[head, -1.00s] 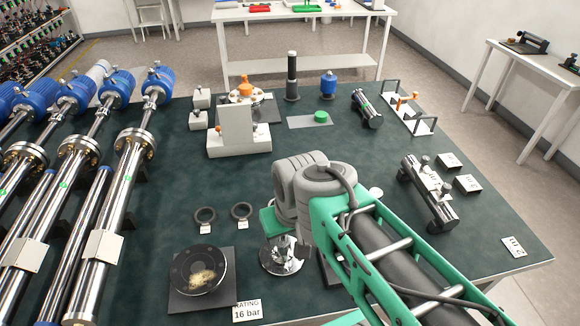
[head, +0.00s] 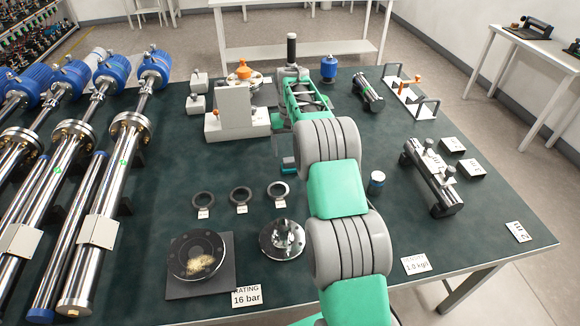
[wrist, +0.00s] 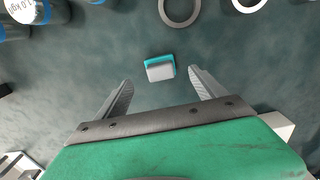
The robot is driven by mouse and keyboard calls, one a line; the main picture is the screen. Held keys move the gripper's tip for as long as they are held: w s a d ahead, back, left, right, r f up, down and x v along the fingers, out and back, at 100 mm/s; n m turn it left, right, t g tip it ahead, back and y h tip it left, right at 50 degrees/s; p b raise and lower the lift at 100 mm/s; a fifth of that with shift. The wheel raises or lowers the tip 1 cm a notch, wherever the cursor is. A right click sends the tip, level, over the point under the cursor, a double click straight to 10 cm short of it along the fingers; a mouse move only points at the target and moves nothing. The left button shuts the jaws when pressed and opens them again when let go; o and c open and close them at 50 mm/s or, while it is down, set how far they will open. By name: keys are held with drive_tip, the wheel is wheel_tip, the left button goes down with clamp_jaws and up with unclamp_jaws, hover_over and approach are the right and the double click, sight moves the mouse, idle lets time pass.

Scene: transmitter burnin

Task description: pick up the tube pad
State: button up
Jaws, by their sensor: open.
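A small pale grey block with a teal edge, which looks like the tube pad (wrist: 160,70), lies on the dark green table top in the wrist view. The height of the fingers above the table is hard to tell.
A white stepped block (head: 235,115) stands behind left, and a shiny round flange (head: 282,240) lies in front. The table around the pad is clear.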

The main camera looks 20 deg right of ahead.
sight(290, 159)
drive_tip(key=f, duration=0.4)
drive_tip(key=f+p, duration=0.1)
drive_tip(key=f, duration=0.1)
drive_tip(key=shift+w+f, duration=0.25)
drive_tip(key=shift+f, duration=0.05)
drive_tip(key=shift+c, duration=0.2)
drive_tip(key=c, duration=1.4)
wheel_tip(290, 159, up, 10)
drive_tip(key=shift+b, duration=0.4)
